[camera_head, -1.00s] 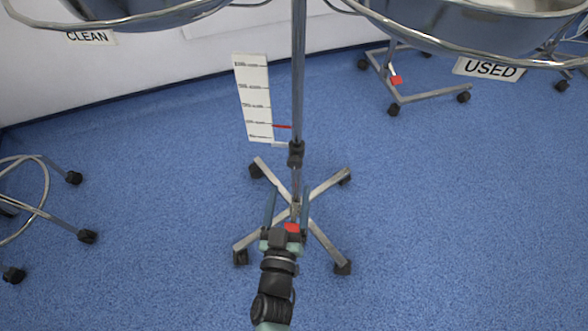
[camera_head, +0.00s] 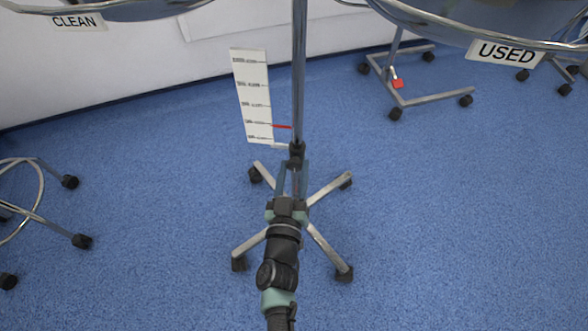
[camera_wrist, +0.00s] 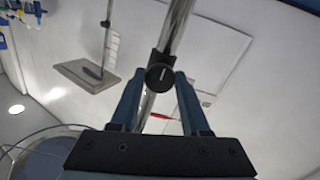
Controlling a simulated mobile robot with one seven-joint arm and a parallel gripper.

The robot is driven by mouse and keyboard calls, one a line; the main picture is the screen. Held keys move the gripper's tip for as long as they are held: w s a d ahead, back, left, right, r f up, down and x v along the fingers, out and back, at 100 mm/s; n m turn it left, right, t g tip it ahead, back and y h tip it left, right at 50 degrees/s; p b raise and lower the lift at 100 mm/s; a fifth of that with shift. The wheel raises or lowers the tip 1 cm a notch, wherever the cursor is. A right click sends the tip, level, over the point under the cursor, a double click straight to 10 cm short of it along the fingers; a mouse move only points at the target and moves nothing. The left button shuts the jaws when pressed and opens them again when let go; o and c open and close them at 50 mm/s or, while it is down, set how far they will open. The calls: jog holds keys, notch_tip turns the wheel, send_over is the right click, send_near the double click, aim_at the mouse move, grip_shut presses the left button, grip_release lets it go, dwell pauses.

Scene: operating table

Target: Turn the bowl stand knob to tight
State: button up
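The stand's upright pole (camera_head: 299,80) rises from a four-legged base on castors. A dark collar with the knob (camera_head: 297,152) sits low on the pole. In the wrist view the knob (camera_wrist: 160,77) is a round black disc with a pale line standing nearly upright. My gripper (camera_head: 293,166) is at the collar's height in the picture, its fingers pointing at it. In the wrist view my gripper (camera_wrist: 158,76) is open, its fingertips on either side of the knob, with little gap; I cannot tell whether they touch.
A white scale board (camera_head: 253,95) with a red pointer (camera_head: 282,127) stands left of the pole. Metal bowls hang overhead, with CLEAN (camera_head: 77,22) and USED (camera_head: 506,53) labels. A wheeled frame (camera_head: 440,98) is back right, another (camera_head: 40,215) at left. Blue floor between is clear.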

grip_shut()
